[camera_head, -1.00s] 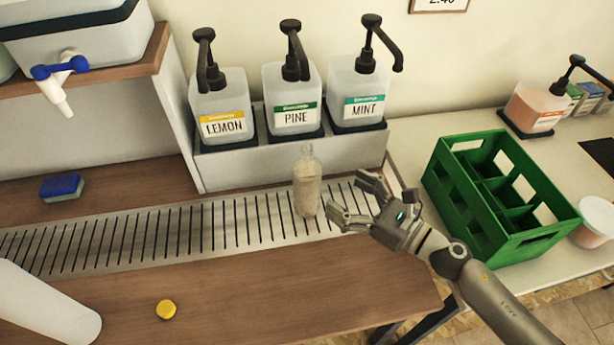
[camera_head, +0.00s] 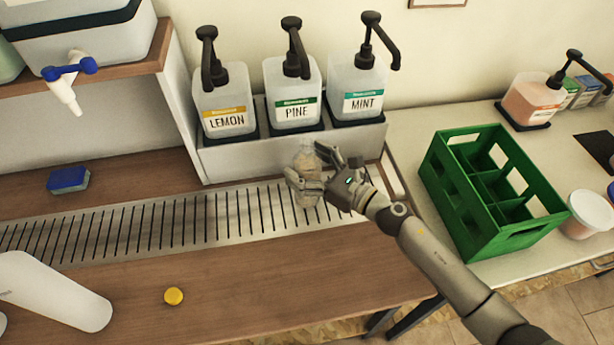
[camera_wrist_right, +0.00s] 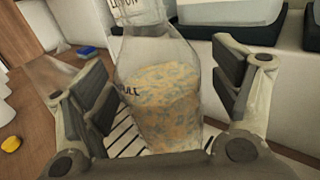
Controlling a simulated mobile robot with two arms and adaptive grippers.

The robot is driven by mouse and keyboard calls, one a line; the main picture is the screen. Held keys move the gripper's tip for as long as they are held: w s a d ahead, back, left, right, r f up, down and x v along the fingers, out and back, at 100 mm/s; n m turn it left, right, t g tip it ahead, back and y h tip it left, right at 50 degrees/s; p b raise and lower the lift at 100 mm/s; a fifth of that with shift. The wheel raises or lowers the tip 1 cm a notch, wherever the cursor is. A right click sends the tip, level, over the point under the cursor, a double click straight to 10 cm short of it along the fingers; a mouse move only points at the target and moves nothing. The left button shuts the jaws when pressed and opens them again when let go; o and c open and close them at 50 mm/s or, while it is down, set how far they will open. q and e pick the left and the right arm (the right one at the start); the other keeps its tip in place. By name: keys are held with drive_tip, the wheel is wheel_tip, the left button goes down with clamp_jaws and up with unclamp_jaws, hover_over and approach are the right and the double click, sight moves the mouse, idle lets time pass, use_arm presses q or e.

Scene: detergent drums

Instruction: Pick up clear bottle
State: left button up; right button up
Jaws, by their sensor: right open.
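The clear bottle (camera_head: 306,160) stands upright on the slatted metal drip grate, below the PINE dispenser. In the right wrist view the bottle (camera_wrist_right: 160,95) is see-through, with pale speckled contents in its lower part and dark lettering partly hidden. My right gripper (camera_head: 308,172) is at the bottle, its fingers partly covering it in the head view. In the right wrist view my right gripper (camera_wrist_right: 165,100) is open, with one finger on each side of the bottle. I cannot tell whether either finger touches it. My left gripper is not in view.
Pump dispensers LEMON (camera_head: 226,100), PINE (camera_head: 293,92) and MINT (camera_head: 358,88) stand on a ledge behind the drip grate (camera_head: 150,221). A green crate (camera_head: 490,190) stands right. A yellow cap (camera_head: 173,296) and a blue sponge (camera_head: 69,179) lie left.

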drive_tip(key=shift+c, duration=0.5)
drive_tip(key=c, duration=1.7)
drive_tip(key=shift+r, duration=0.1)
clamp_jaws()
